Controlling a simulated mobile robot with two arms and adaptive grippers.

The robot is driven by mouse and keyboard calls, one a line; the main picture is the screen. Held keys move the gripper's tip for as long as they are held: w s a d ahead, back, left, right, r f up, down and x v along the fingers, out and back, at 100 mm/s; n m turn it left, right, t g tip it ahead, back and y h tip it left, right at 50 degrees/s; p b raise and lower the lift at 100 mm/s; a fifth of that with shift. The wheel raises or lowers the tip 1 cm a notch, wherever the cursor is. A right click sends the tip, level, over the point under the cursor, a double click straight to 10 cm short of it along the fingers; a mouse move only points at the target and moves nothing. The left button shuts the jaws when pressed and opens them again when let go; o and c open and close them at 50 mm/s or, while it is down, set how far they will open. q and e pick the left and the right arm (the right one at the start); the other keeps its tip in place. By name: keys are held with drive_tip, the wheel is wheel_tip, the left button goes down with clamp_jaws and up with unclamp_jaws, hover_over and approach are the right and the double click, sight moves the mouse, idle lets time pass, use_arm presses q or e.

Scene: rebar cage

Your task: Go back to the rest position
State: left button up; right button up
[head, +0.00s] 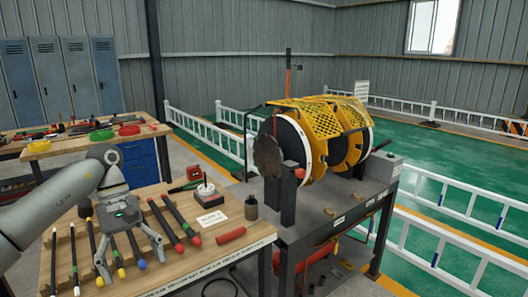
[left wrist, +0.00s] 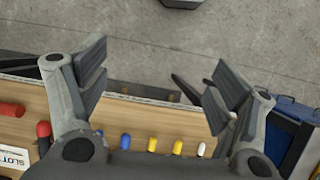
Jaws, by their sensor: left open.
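My left gripper (head: 132,268) hangs over the front of the wooden workbench, above the rods with coloured tips. Its two fingers are spread apart with nothing between them. The left wrist view also shows the open left gripper (left wrist: 158,90), with the bench edge and bare floor beyond the fingers. My right gripper is in neither view.
Dark rods with red (head: 195,239), blue and yellow tips lie in slotted holders on the workbench (head: 262,238). A red cylinder (head: 231,235) lies near its right edge. A machine with a yellow mesh guard (head: 312,113) stands to the right. White railings (head: 440,187) border the green floor.

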use_arm(q)
drive_tip(key=w+d+f+n+t+h, duration=0.2)
drive_tip(key=w+d+f+n+h, duration=0.1)
drive_tip(key=d+f+n+h, duration=0.5)
drive_tip(key=w+d+f+n+t+h, duration=0.1)
drive_tip(key=w+d+f+n+h, duration=0.3)
drive_tip(key=d, duration=0.7)
drive_tip(key=a+f+n+t+y, duration=0.35)
drive_tip(key=f+n+t, duration=0.85)
drive_tip(key=f+n, duration=1.1)
drive_tip(key=s+a+f+n+g+y, duration=0.1)
drive_tip(key=s+a+f+n+y, duration=0.35)
drive_tip(key=s+f+n, duration=0.55)
drive_tip(key=s+a+f+n+g+y, duration=0.1)
drive_tip(key=s+a+f+n+y, duration=0.5)
drive_tip(key=f, duration=0.6)
drive_tip(key=s+f+n+g, duration=0.2)
drive_tip(key=s+f+n, duration=0.1)
drive_tip(key=s, duration=0.9)
drive_tip(key=s+f+n+g, duration=0.3)
drive_tip(key=s+f+n, duration=0.1)
drive_tip(key=s, duration=0.8)
drive_tip(key=s+a+f+n+g, duration=0.1)
drive_tip(key=s+f+n+g, duration=0.2)
drive_tip(key=s, duration=0.9)
wheel_tip(320, 180, down, 2)
drive_tip(key=shift+s+f+n+y, duration=0.2)
drive_tip(key=shift+s+n+y, duration=0.15)
drive_tip(key=shift+n, duration=0.25)
